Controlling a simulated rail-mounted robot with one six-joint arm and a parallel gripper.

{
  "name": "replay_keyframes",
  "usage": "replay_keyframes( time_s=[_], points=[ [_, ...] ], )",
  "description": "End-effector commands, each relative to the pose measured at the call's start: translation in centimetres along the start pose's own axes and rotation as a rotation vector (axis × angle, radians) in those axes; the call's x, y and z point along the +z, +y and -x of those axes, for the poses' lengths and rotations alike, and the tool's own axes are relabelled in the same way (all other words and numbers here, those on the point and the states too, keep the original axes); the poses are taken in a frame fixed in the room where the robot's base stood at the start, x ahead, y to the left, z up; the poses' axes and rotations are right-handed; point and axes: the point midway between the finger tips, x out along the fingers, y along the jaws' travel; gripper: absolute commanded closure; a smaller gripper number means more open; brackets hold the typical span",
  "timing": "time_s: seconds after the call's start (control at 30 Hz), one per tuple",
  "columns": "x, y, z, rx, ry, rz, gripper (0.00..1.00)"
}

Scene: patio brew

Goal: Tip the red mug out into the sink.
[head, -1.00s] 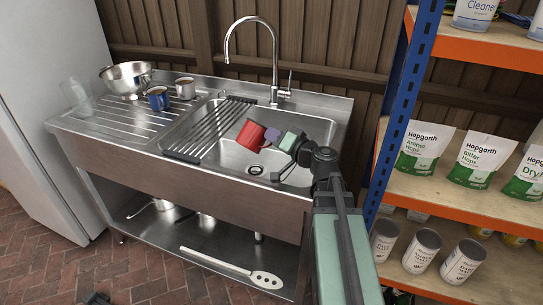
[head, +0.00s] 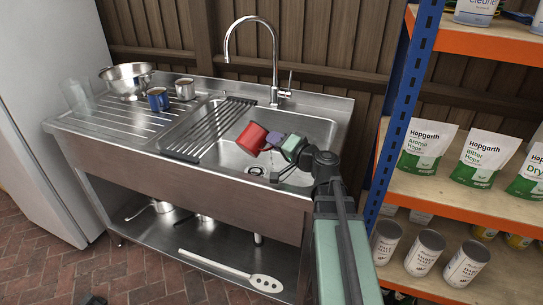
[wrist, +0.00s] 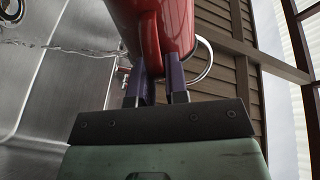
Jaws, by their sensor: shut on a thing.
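The red mug (head: 252,138) hangs over the sink basin (head: 308,128), tilted, with its mouth toward the lower right. My gripper (head: 274,141) is shut on it from the right. In the wrist view, the purple fingertips (wrist: 162,88) are at the handle side of the red mug (wrist: 168,28). A thin, clear, wavy streak (wrist: 60,46) crosses the basin there and looks like liquid. The drain (wrist: 12,10) shows at the upper left corner. The inside of the mug is hidden.
A black roll-up rack (head: 208,130) covers the sink's left part. The tap (head: 274,60) rises behind. A blue mug (head: 157,100), a grey mug (head: 185,89), a colander (head: 128,80) and a clear vessel (head: 78,96) stand on the drainboard. Shelving (head: 400,110) stands right.

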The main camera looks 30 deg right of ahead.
Motion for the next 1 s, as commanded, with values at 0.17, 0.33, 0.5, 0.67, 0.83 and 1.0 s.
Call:
replay_keyframes(
  time_s=[0.17, 0.33, 0.5, 0.67, 0.83, 1.0],
  points=[
    [0.1, 0.4, 0.0, -0.001, 0.001, -0.021, 1.00],
    [0.3, 0.9, 0.0, -0.002, 0.002, -0.045, 1.00],
    [0.5, 1.6, 0.1, -0.002, 0.003, -0.081, 1.00],
    [0.1, 1.3, 0.1, -0.002, 0.004, -0.111, 1.00],
    [0.0, 1.4, 0.1, -0.002, 0.005, -0.131, 1.00],
    [-0.1, 1.4, 0.1, -0.002, 0.006, -0.152, 1.00]
  ],
)
